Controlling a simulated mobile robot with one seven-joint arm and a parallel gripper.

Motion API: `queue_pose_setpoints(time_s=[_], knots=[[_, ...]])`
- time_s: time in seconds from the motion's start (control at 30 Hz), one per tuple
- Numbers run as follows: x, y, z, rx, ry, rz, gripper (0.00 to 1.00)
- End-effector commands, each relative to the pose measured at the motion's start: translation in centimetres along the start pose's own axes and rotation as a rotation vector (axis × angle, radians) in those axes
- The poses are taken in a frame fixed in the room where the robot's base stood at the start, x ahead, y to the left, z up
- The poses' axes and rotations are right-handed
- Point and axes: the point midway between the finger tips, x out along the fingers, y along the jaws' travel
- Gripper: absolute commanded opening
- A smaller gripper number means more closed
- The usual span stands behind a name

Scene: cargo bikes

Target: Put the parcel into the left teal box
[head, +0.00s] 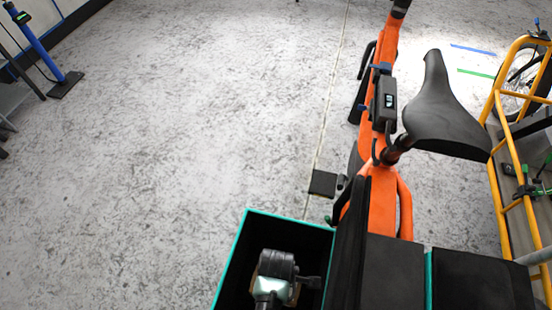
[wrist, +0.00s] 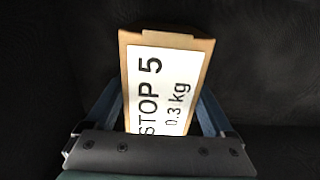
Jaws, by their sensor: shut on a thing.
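The left teal box (head: 290,220) is a black, open-topped box with a teal rim, at the bottom middle of the head view, on the left side of the orange bike. My gripper (wrist: 160,100) is down inside the box's opening, and my wrist hides much of it in the head view. The parcel (wrist: 172,85) is a tan carton with a white label reading "STOP 5, 0.3 kg". The blue fingers close on both its sides. Only a little tan shows beside my wrist in the head view. I cannot tell whether the parcel touches the box floor.
The orange cargo bike (head: 384,205) has a black saddle (head: 440,110) and black panels (head: 390,275) right of the box. A yellow frame (head: 505,190) stands at far right. A blue stand (head: 45,55) is at upper left. The grey floor on the left is clear.

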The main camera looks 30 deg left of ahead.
Motion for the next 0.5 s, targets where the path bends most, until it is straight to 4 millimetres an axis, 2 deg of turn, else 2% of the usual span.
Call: queue_pose_setpoints(time_s=[0.2,0.23,0.3,0.5], knots=[[0.30,0.06,-0.01,0.000,0.000,0.001,0.10],[0.29,0.01,-0.01,0.000,0.000,0.000,0.91],[0.25,0.01,-0.01,0.000,0.000,0.000,1.00],[0.22,0.00,-0.01,0.000,0.000,0.000,1.00]])
